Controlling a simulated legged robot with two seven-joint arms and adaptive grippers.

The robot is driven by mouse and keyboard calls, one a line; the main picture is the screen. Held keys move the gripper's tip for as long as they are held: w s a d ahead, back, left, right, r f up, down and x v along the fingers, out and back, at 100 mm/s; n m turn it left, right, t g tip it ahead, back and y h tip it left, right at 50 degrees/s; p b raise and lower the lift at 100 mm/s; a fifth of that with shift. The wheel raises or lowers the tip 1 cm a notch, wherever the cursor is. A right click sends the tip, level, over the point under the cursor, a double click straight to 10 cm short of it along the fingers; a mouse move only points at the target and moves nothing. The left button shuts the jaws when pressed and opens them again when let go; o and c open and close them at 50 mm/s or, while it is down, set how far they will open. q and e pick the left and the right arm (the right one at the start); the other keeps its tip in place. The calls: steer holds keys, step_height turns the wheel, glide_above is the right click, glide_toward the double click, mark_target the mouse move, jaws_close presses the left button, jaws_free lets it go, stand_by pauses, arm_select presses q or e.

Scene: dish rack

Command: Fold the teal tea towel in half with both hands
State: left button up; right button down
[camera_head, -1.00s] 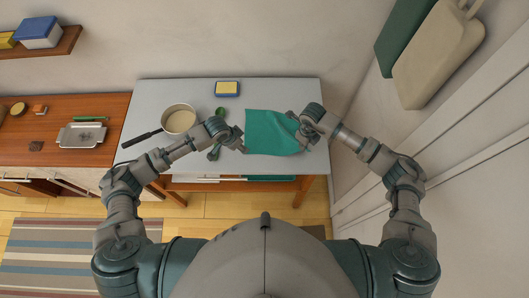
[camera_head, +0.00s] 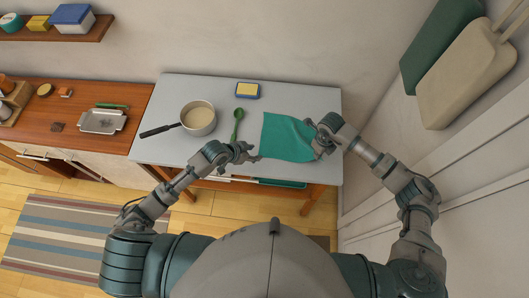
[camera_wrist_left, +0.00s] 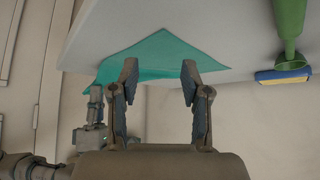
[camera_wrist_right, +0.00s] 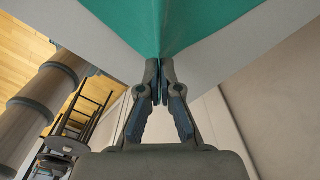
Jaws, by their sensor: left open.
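The teal tea towel (camera_head: 287,136) lies spread on the right part of the light grey table, slightly creased near its right side. It also shows in the left wrist view (camera_wrist_left: 165,50) and the right wrist view (camera_wrist_right: 190,20). My left gripper (camera_head: 257,157) is open beside the towel's near left corner; its parted fingers (camera_wrist_left: 160,68) look empty. My right gripper (camera_head: 318,154) is at the towel's near right corner. In the right wrist view its fingertips (camera_wrist_right: 160,64) are together on the towel, where a crease gathers. The corner itself is hidden between them.
A wall bounds the right side.

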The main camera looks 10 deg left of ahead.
mark_target(265, 153)
arm_select(q)
steer(key=shift+x, duration=2.75)
steer(key=shift+d+f, duration=0.1)
steer(key=shift+f, duration=0.05)
steer(key=shift+c, duration=0.2)
steer(key=shift+s, duration=0.1)
jaws_close()
steer(key=shift+f, duration=0.1)
steer(key=shift+r, duration=2.65)
